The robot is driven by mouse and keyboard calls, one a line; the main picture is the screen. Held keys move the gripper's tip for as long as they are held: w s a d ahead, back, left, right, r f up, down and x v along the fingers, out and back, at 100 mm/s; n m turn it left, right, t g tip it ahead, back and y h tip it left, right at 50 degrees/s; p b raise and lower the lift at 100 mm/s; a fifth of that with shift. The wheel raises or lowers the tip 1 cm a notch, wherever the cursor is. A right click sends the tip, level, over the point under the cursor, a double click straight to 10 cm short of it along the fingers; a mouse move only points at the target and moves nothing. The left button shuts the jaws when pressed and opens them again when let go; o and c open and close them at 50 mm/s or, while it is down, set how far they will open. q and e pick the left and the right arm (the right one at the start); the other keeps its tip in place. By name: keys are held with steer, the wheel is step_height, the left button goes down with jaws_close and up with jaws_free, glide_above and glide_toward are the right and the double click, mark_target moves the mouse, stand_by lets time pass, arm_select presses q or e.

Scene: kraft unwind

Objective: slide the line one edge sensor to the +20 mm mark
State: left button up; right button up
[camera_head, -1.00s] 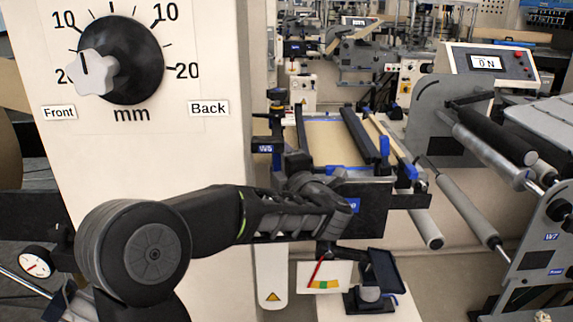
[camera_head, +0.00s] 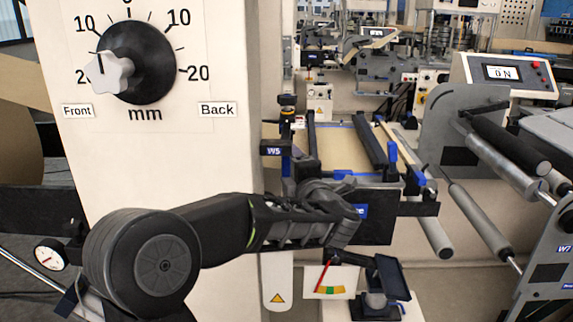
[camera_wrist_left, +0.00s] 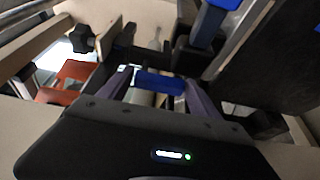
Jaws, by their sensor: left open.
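My left gripper (camera_head: 318,192) is at the front of the W5 station, its fingers largely hidden by my wrist in the head view. In the left wrist view my left gripper (camera_wrist_left: 160,88) is open, with a blue block (camera_wrist_left: 160,82) showing between its two fingers; I cannot tell whether they touch it. I cannot tell for certain which part is the line one edge sensor.
The W5 station's web table (camera_head: 338,147) has dark bars and blue fittings. Rollers (camera_head: 478,222) and a grey side plate (camera_head: 455,130) stand to the right. A small coloured gauge (camera_head: 331,280) is below my wrist. The cream panel (camera_head: 215,165) stands left of the gripper.

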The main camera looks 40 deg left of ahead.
arm_select(q)
steer(key=b+v, duration=0.1)
steer(key=v, duration=0.6)
stand_by(0.5)
